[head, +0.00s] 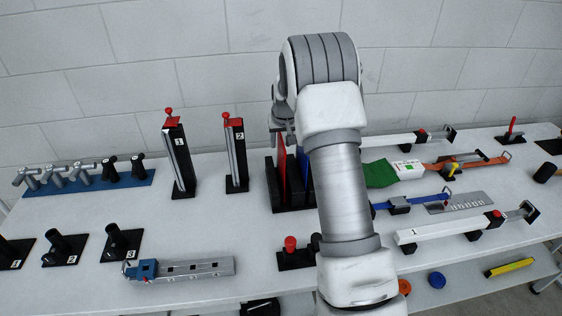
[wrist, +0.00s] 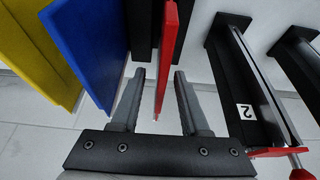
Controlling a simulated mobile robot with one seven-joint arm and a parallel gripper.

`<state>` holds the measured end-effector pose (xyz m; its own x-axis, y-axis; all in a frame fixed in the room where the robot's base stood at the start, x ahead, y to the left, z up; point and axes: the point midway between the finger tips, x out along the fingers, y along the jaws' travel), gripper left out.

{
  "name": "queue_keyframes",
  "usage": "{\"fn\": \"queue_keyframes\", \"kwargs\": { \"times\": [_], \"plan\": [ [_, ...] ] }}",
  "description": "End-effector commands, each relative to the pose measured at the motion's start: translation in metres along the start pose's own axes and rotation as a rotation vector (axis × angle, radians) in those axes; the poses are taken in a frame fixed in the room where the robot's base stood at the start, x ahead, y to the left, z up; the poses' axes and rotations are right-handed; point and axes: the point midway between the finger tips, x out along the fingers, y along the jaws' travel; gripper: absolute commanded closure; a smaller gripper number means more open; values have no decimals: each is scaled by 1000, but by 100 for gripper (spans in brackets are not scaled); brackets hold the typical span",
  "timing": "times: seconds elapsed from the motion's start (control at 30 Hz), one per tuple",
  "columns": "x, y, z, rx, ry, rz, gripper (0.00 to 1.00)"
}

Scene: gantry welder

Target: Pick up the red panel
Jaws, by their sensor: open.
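The red panel (head: 282,165) stands upright in a black rack (head: 272,188) at the middle of the table, partly hidden by my arm. In the wrist view the red panel (wrist: 169,50) is seen edge-on, between the two fingers of my gripper (wrist: 159,75). The fingers are apart, with a visible gap on each side of the panel's near edge. In the head view my gripper (head: 281,130) is at the panel's upper part, and its fingertips are hard to make out.
A blue panel (wrist: 82,50) and a yellow panel (wrist: 38,55) stand beside the red one. A black post marked 2 (head: 236,155) and one marked 1 (head: 178,155) stand to the left. White bars and tools fill the right.

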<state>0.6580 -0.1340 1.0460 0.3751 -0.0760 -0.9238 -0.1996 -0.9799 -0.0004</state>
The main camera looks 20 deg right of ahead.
Motion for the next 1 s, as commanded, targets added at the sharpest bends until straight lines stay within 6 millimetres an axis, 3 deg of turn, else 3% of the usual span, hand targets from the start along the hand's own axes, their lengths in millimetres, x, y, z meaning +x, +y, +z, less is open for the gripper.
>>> {"fn": "queue_keyframes", "kwargs": {
  "times": [0.2, 0.47, 0.73, 1.0],
  "plan": [
    [21, 0, 0, 0, 0, 0, 55],
    [23, 0, 0, -1, 0, 0, 55],
    [23, 0, 0, -1, 0, 0, 100],
    [23, 0, 0, -1, 0, 0, 100]
  ]
}}
